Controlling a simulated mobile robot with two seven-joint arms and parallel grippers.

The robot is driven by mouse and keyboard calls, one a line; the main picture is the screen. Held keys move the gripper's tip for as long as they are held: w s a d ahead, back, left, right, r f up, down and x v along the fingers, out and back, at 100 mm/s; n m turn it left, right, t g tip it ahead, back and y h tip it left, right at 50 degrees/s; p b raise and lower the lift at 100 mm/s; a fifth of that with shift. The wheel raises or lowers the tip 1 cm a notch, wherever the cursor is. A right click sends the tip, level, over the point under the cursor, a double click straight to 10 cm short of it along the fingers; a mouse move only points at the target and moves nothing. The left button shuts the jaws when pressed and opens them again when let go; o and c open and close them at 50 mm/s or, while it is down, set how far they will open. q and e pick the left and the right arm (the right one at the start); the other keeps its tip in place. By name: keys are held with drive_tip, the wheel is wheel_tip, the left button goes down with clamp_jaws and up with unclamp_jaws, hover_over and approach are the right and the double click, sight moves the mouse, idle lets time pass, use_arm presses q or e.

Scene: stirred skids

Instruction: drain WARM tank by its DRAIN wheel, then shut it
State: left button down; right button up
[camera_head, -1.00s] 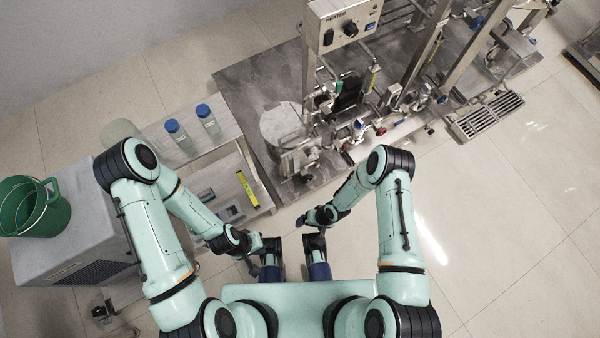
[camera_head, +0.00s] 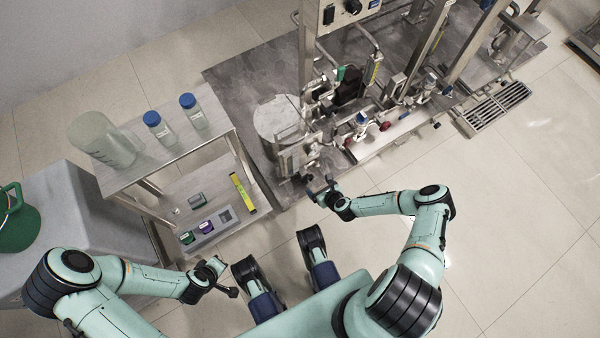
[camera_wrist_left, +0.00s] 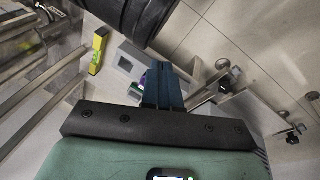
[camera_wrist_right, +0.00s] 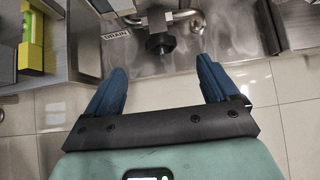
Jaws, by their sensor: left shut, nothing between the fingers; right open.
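A black DRAIN wheel (camera_wrist_right: 160,43) sits on a steel pipe in the right wrist view, beside a white label (camera_wrist_right: 117,35) reading DRAIN. My right gripper (camera_wrist_right: 162,80) is open, its blue fingers spread below the wheel with nothing between them. In the head view my right gripper (camera_head: 322,190) is at the front edge of the skid, beneath a round steel vessel (camera_head: 277,118); I cannot read a WARM mark on it. My left gripper (camera_head: 222,279) is away from the skid at lower left. In the left wrist view its blue fingers (camera_wrist_left: 163,82) are together and empty.
A steel cart (camera_head: 205,150) left of the skid carries two blue-capped bottles (camera_head: 158,127), a clear jug (camera_head: 100,142) and, lower down, a yellow level (camera_head: 243,192).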

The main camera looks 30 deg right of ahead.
sight(308, 179)
drive_tip(key=b+x, duration=0.2)
drive_tip(key=x, duration=0.2)
drive_tip(key=b+x, duration=0.2)
drive_tip(key=x, duration=0.2)
drive_tip(key=b+x, duration=0.2)
drive_tip(key=x, duration=0.3)
drive_tip(key=shift+s+a+f, duration=0.15)
drive_tip(key=shift+s+f, duration=0.1)
drive_tip(key=shift+f, duration=0.05)
use_arm(q)
drive_tip(key=s+a+f+g, duration=0.2)
drive_tip(key=s+f+g, duration=0.2)
drive_tip(key=s+f, duration=0.5)
drive_tip(key=shift+s+n, duration=0.4)
drive_tip(key=shift+s, duration=0.75)
use_arm(e)
drive_tip(key=shift+w+f, duration=0.35)
drive_tip(key=shift+w, duration=0.05)
use_arm(q)
drive_tip(key=shift+d, duration=0.1)
use_arm(e)
drive_tip(key=c, duration=1)
